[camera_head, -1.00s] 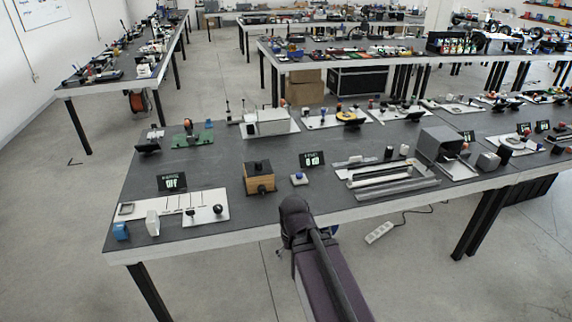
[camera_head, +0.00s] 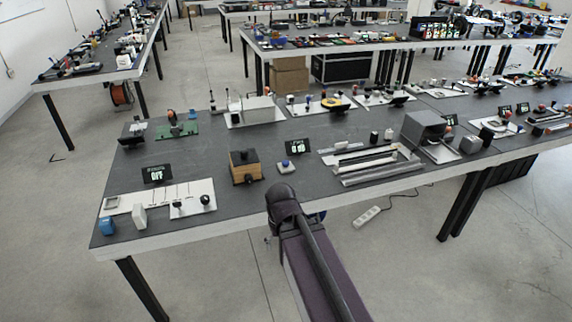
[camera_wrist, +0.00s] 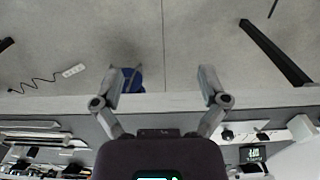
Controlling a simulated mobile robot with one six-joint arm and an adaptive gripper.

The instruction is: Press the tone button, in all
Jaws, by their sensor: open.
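A small pale box with a blue button on top (camera_head: 286,167) sits near the front edge of the nearest table, beside a black display with lit digits (camera_head: 297,147). No label shows which control is the tone button, so I cannot tell whether this is it. My arm rises from the bottom of the head view and ends just in front of the table edge, short of the box. My gripper (camera_wrist: 160,82) shows in the wrist view with its two fingers wide apart and nothing held. Its fingers are not clearly visible in the head view.
A wooden box with a black top (camera_head: 245,167) stands left of the blue-button box. Metal rails (camera_head: 370,165) lie to its right. A white panel (camera_head: 180,199) with a dark knob is at the table's left end. A power strip (camera_head: 366,216) lies on the floor.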

